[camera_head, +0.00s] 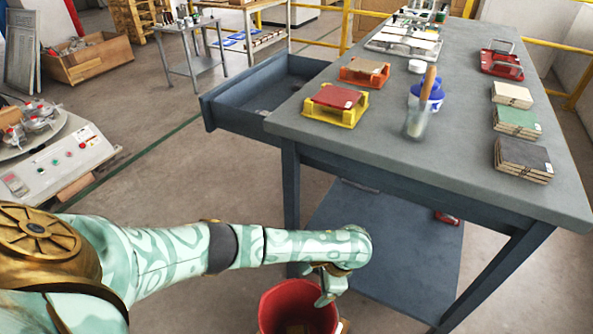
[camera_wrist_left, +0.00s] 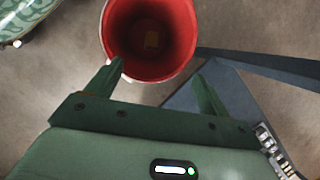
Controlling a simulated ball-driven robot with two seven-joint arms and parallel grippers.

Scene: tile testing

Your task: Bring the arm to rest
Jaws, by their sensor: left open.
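My left arm (camera_head: 170,255) reaches in from the left in the head view. My left gripper (camera_head: 328,290) hangs over the right part of a red bucket (camera_head: 290,303) in front of the table. In the left wrist view my left gripper (camera_wrist_left: 162,85) has its two green fingers wide apart with nothing between them. My right gripper is in neither view.
A grey table (camera_head: 450,150) with an open drawer (camera_head: 255,95) stands ahead. A lower shelf (camera_head: 385,250) is beside the bucket. A machine (camera_head: 60,155) stands left.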

